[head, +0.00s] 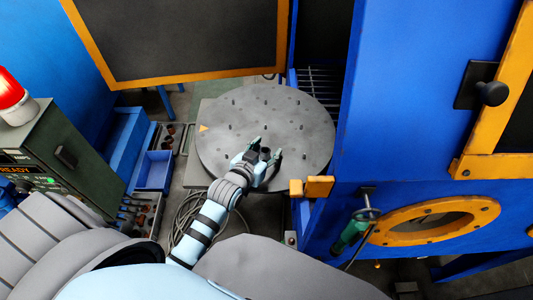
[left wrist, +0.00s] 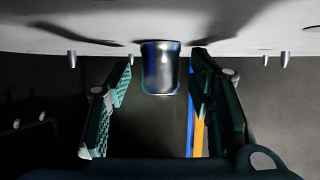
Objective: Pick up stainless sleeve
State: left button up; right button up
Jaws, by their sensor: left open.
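The stainless sleeve (left wrist: 160,68) is a shiny metal cylinder. In the left wrist view it stands on the grey disc (left wrist: 240,18), which fills the top of that picture. In the head view the sleeve (head: 265,154) is a small dark cylinder at the near part of the round disc (head: 290,117). My left gripper (head: 267,148) is open, with its fingers on either side of the sleeve. In the left wrist view a gap shows between the sleeve and each finger. My right gripper is not in view.
Several short pegs stick up from the disc around the sleeve. The blue cabinet (head: 420,110) rises close on the right, with a yellow block (head: 319,186) by the disc. A black panel with an orange frame (head: 180,79) stands behind. Blue bins (head: 155,170) lie left.

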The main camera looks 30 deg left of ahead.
pick_arm(q)
jog(key=shift+s+r, duration=0.1)
jog(key=shift+s, duration=0.1)
jog(key=shift+c, duration=1)
grip_shut()
